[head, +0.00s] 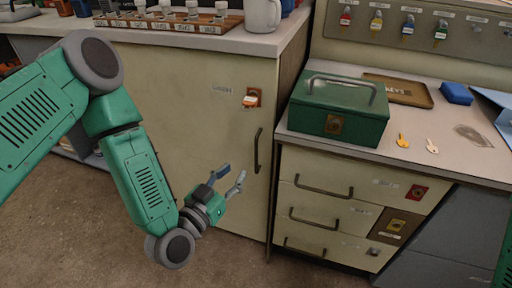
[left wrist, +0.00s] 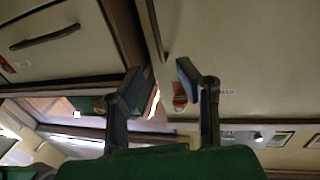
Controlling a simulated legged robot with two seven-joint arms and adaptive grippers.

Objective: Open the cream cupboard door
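The cream cupboard door (head: 190,120) is shut, under the left counter in the head view. Its dark upright handle (head: 257,150) is near the door's right edge. An orange tag or lock (head: 252,97) sits above the handle. My left gripper (head: 230,178) is open and empty, in front of the lower door, left of and below the handle. In the left wrist view the two fingers (left wrist: 160,78) are spread, with the door (left wrist: 250,50) and the handle (left wrist: 157,30) beyond them. The handle is not between the fingers. My right gripper is not in view.
Right of the door are drawers (head: 330,195) with dark handles. Above them a counter holds a green cash box (head: 340,108), a brown tray (head: 398,90) and two keys. The floor before the door is clear.

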